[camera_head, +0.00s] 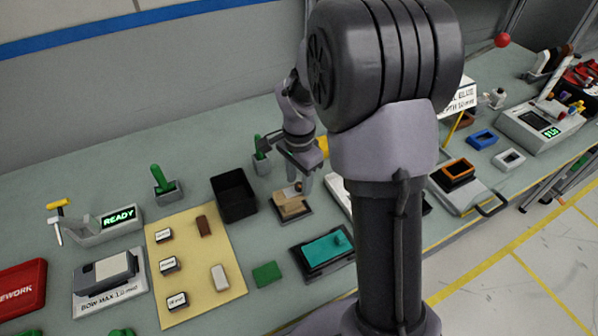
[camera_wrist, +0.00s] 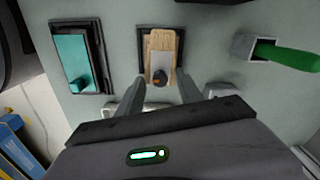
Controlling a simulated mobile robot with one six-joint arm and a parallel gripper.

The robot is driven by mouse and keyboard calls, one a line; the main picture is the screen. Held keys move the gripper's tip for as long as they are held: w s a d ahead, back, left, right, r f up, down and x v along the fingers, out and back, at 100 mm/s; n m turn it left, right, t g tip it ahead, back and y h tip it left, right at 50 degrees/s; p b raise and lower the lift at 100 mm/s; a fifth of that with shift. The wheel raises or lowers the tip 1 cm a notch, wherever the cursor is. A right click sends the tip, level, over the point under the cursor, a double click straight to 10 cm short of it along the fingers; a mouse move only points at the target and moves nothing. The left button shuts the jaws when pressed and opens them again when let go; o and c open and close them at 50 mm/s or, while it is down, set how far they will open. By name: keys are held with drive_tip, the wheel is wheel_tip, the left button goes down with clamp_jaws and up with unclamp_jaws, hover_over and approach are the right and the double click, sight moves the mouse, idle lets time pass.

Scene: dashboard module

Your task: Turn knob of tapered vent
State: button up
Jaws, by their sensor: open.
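A wood-coloured panel (camera_head: 292,207) sits in a dark frame in the middle of the bench; in the wrist view (camera_wrist: 159,41) it carries a grey piece and a small dark knob (camera_wrist: 159,78) with orange on it. I take it to be the tapered vent, though no label shows. My gripper (camera_head: 299,182) is over this panel in the head view. In the wrist view my gripper (camera_wrist: 159,82) is open, its two fingers apart on either side of the knob. I cannot tell how far above the knob the fingertips are, or whether they touch it.
A teal panel (camera_head: 320,252) in a dark tray lies in front. A black bin (camera_head: 234,196) and a green-handled tool (camera_head: 262,163) in a grey holder stand close by. A yellow mat (camera_head: 198,284) with small blocks lies to the left. My arm hides part of the bench.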

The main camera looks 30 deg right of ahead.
sight(299, 185)
wheel_tip(299, 185, up, 17)
drive_tip(key=p, duration=0.6)
drive_tip(key=shift+r, duration=0.15)
drive_tip(key=shift+a, duration=0.1)
